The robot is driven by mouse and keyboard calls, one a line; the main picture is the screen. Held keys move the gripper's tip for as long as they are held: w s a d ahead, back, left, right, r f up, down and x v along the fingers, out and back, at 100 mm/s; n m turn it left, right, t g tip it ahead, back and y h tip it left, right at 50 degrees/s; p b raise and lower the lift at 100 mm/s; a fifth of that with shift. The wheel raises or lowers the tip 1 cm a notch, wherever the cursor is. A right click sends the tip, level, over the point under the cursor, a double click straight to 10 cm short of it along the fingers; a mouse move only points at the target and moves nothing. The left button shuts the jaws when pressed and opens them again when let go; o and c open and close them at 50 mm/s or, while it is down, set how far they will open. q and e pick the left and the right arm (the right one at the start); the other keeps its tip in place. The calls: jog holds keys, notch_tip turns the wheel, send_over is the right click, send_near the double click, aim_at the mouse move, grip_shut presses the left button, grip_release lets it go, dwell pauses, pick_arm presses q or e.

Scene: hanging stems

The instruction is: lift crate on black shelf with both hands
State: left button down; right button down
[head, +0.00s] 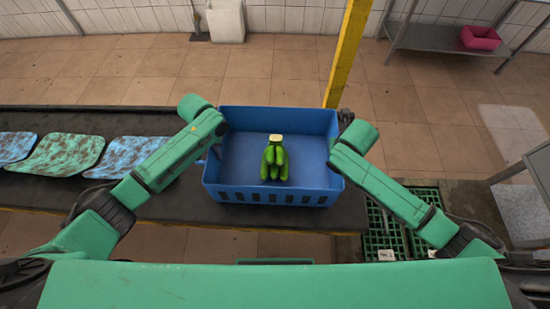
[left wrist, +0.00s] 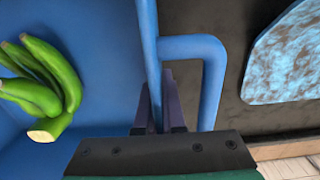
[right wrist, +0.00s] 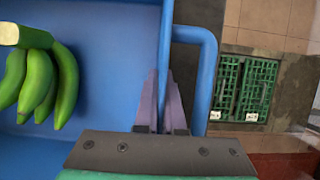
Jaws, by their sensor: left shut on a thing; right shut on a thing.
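The blue crate (head: 235,192) is at the right part of the black shelf (head: 300,219), with a green banana bunch (head: 275,163) inside. It looks level; whether its bottom touches the shelf is hidden. My left gripper (left wrist: 160,105) is shut on the crate's left side wall, beside the loop handle (left wrist: 212,75). My right gripper (right wrist: 165,100) is shut on the right side wall, beside that side's handle (right wrist: 208,80). In the head view the fingers are mostly hidden by my arms. The bananas also show in the left wrist view (left wrist: 45,75) and the right wrist view (right wrist: 45,80).
Several blue and green mottled mats (head: 62,154) lie on the shelf left of the crate. A yellow post (head: 346,55) stands just behind the crate's right corner. Green floor grates (head: 385,232) are at the right. A pink bin (head: 479,38) sits on a far metal table.

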pick_arm(q)
jog(key=shift+w+r, duration=0.1)
jog(key=shift+r, duration=0.05)
pick_arm(e)
jog(key=shift+w+r, duration=0.1)
jog(key=shift+r, duration=0.05)
